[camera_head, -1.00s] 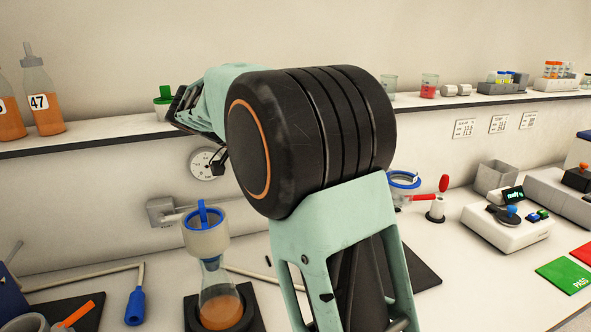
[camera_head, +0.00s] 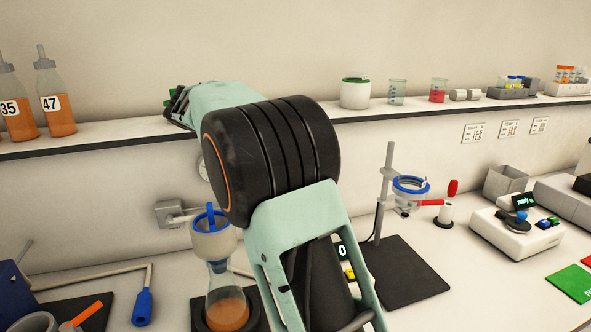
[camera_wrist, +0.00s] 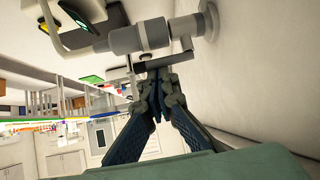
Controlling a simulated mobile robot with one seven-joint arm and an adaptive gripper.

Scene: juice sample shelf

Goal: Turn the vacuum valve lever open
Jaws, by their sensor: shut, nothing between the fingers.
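In the wrist view a grey valve (camera_wrist: 128,40) stands out from a round flange on the pale wall. Its dark grey lever bar (camera_wrist: 163,61) lies just beyond the fingertips, roughly crosswise in the picture. My gripper (camera_wrist: 157,78) is shut and empty, its blue-grey fingers converging close to the lever. I cannot tell whether they touch it.
A filter funnel (camera_head: 214,243) tops a flask of orange juice (camera_head: 226,312) near the arm. Bottles, including one marked 47 (camera_head: 57,103), stand on the wall shelf (camera_head: 110,133). A stand with a blue-rimmed ring (camera_head: 411,186) is on the right. The bench's front right has cards.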

